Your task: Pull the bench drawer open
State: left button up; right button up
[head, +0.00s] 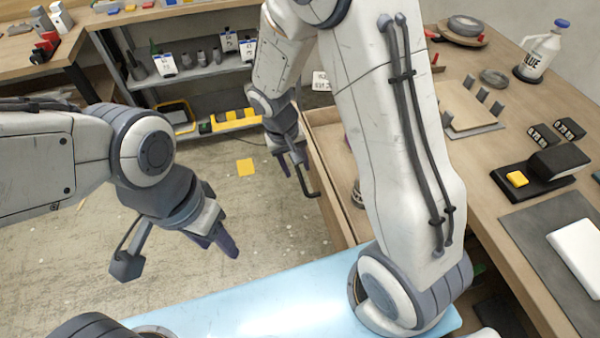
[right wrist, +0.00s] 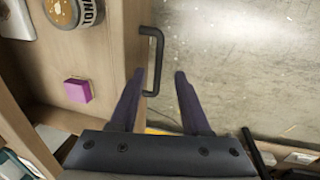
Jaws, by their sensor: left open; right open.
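The bench drawer (head: 322,172) stands partly out from the bench, with its inside showing. Its front edge (right wrist: 130,35) also shows in the right wrist view. A dark bar handle (head: 311,184) sticks out from the front; it also shows in the right wrist view (right wrist: 154,60). My right gripper (head: 293,166) is open at the handle. In the right wrist view the bar lies between its two fingers (right wrist: 158,75), with a gap to the right finger; contact on the left is unclear. My left gripper (head: 220,240) is open and empty over the floor, away from the drawer.
The drawer holds a purple block (right wrist: 77,90) and a round tin (right wrist: 76,12). The wooden bench top (head: 465,170) carries a blue-capped jug (head: 541,52) and several tools. A shelf (head: 200,72) stands at the back. The floor (head: 265,215) before the drawer is clear.

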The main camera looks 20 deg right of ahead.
pick_arm(q)
jog(key=shift+r, duration=0.2)
pick_arm(e)
jog(key=shift+a+r, duration=0.2)
jog(key=shift+r, duration=0.85)
jog(key=shift+a+r, duration=0.2)
jog(key=shift+r, duration=0.85)
